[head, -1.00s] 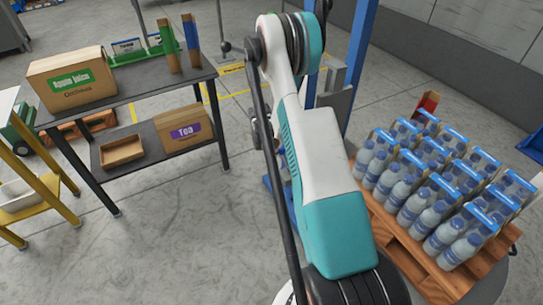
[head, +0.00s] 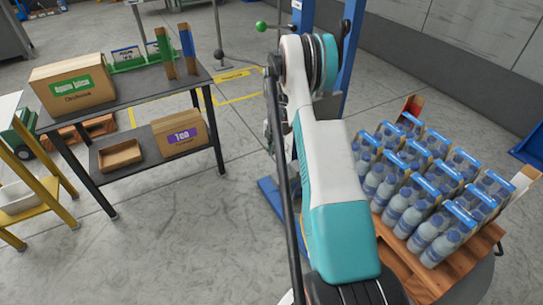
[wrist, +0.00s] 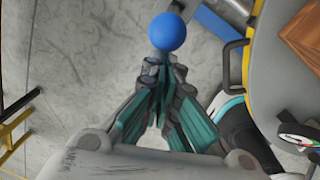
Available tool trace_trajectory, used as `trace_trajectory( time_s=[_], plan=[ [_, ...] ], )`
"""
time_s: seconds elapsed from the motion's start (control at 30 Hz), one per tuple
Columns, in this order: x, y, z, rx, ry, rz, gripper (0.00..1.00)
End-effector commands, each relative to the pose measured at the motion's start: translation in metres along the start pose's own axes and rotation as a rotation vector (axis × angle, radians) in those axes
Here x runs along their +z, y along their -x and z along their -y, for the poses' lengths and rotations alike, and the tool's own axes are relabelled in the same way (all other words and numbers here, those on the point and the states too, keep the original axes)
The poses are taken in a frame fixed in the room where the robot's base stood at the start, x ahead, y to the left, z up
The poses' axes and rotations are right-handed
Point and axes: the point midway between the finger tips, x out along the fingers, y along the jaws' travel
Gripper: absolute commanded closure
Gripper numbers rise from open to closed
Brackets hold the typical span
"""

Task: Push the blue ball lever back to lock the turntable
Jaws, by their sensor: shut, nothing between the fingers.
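The blue ball (wrist: 167,32) of the lever shows at the top middle of the wrist view. My gripper (wrist: 166,62) is shut and empty, with its fingertips just below the ball in the picture. I cannot tell whether they touch it. The lever's rod is hidden. The grey round turntable (wrist: 265,75) is at the right of the wrist view, with a black handle on its rim. In the head view the ball and my gripper are hidden behind my arm. Wrapped bottle packs (head: 420,190) stand on a wooden pallet (head: 455,262) on the turntable.
A dark shelf table (head: 140,85) with a juice carton (head: 72,80) and a tea carton (head: 180,133) stands at the left. A blue post (head: 352,50) rises behind my arm. A green ball lever (head: 262,26) stands at the back.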

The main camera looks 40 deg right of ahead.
Motion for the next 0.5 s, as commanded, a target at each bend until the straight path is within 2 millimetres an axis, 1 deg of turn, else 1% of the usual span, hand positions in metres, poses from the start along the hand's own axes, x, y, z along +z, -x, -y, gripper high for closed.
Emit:
trace_trajectory(
  time_s=[0.03,0.2,0.4,0.5],
  plan=[
    [0.01,0.003,0.001,0.0,-0.002,0.0,1.0],
    [0.038,0.008,0.01,-0.001,-0.002,0.002,1.0],
    [0.066,0.009,0.02,-0.001,-0.002,0.003,1.0],
    [0.077,0.007,0.023,-0.001,-0.001,0.003,1.0]
  ],
)
